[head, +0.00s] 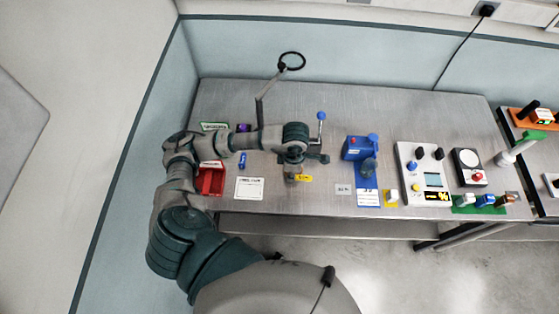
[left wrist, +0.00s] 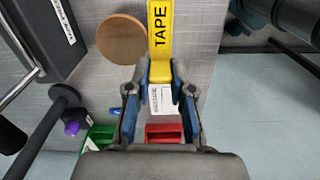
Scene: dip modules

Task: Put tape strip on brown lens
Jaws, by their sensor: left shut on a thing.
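The tape strip is yellow with "TAPE" in black; it shows in the left wrist view (left wrist: 161,28) and in the head view (head: 304,178). My left gripper (left wrist: 160,82) is shut on the strip's near end, and the strip sticks out beyond the fingertips. The brown lens (left wrist: 121,40) is a flat round disc just left of the strip in the left wrist view. The strip passes over or beside the lens's right edge; I cannot tell whether they touch. In the head view my gripper and wrist mostly hide the lens. My right gripper is out of view.
A stand with a black ring (head: 291,61) rises behind my left arm. A red bin (head: 210,181) and a white card (head: 249,188) lie to the left. A blue device (head: 359,148) and a white control panel (head: 426,172) stand to the right. The table's front edge is close.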

